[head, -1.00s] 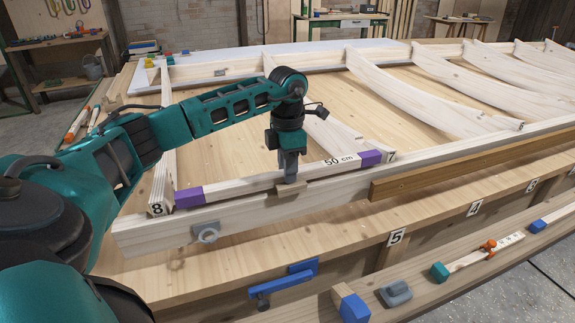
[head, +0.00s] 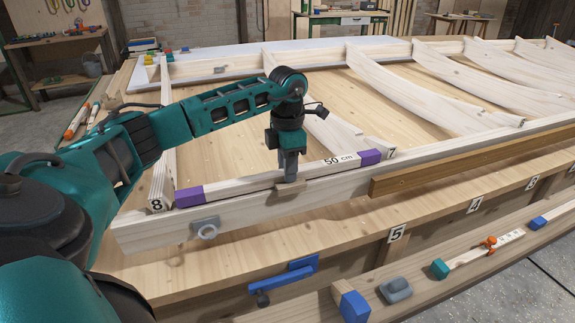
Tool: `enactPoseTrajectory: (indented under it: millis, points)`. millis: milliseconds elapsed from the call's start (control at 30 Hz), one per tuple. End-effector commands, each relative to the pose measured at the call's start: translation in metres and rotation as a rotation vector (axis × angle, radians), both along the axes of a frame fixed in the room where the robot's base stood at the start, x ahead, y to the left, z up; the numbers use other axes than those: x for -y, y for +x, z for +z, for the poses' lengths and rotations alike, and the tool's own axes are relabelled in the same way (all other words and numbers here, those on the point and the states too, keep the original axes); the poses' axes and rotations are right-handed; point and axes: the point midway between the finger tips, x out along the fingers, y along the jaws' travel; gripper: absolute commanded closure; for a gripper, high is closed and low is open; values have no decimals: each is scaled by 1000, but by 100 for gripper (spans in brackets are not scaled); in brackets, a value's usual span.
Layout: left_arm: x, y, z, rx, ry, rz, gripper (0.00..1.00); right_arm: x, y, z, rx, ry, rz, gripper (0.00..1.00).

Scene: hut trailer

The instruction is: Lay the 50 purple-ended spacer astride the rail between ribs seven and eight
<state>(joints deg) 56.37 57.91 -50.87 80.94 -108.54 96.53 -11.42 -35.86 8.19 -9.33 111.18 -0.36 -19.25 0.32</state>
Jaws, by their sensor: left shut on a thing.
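The spacer (head: 236,186) is a pale wooden bar marked "50 cm" with purple ends. It lies along the long front rail (head: 240,208), between rib eight (head: 160,186) at its left end and rib seven (head: 345,134) at its right end. My left gripper (head: 289,178) points down at the middle of the spacer and is shut on it. A small wooden block under the fingers shows against the rail's face. The fingertips are partly hidden, and I cannot tell whether the spacer rests fully on the rail. My right gripper is not in view.
A grey clamp or bolt (head: 206,228) sits on the rail's front face. A brown strip (head: 450,164) runs along the rail to the right. Blue clamps (head: 283,278), a grey block (head: 395,290) and an orange-ended tool (head: 489,243) lie along the front. More ribs stand behind.

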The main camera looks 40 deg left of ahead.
Motion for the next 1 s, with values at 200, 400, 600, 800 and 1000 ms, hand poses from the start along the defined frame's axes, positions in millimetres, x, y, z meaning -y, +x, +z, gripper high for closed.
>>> enactPoseTrajectory:
  millis: [200, 400, 600, 800, 1000]
  points:
    - [0, 0, -4, 0, 0, 0, 100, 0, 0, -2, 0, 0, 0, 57]
    - [0, 0, -7, 1, 0, 0, 100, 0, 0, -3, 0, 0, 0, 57]
    - [0, 0, -7, 0, 0, 0, 57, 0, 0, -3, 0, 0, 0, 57]
    - [0, 0, -7, -1, 0, 0, 41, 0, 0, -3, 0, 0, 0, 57]
    - [0, -1, -8, -3, -1, -1, 41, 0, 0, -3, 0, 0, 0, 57]
